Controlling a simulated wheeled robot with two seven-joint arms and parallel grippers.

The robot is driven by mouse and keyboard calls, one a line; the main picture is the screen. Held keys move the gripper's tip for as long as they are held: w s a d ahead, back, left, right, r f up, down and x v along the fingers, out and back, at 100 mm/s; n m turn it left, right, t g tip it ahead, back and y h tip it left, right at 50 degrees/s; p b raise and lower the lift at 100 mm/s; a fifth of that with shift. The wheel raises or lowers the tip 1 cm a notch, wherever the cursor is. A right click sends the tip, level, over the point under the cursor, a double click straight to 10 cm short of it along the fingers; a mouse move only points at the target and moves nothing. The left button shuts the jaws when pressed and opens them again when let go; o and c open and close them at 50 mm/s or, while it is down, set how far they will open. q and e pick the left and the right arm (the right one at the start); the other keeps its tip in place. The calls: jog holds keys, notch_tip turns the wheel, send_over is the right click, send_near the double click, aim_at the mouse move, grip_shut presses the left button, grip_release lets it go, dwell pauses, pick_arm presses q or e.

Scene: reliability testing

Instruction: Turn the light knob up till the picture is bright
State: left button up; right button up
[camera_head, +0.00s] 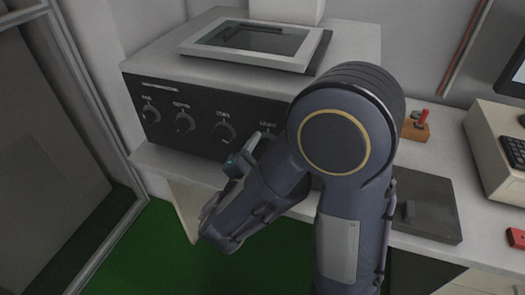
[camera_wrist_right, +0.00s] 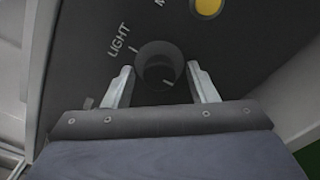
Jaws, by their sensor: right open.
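The light knob (camera_wrist_right: 158,62) is a round black knob on the black panel (camera_head: 190,117) of the white machine. In the right wrist view it sits beside the label LIGHT, with a pale mark on its lower right. My right gripper (camera_wrist_right: 161,70) is open, one finger on each side of the knob; contact cannot be told. In the head view my right gripper (camera_head: 250,150) is at the panel below the LIGHT label, and my arm hides part of the panel. A dark glass window (camera_head: 262,40) in a pale frame is on top. My left gripper is out of view.
Several other knobs, such as one at the panel's left (camera_head: 150,112), line the panel. A yellow button (camera_wrist_right: 207,6) is near the light knob. A dark grey plate (camera_head: 425,205) and a wooden block with red pegs (camera_head: 416,130) are on the bench right of my arm.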

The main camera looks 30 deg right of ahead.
jog(key=v, duration=0.7)
jog(key=shift+s+a, duration=0.25)
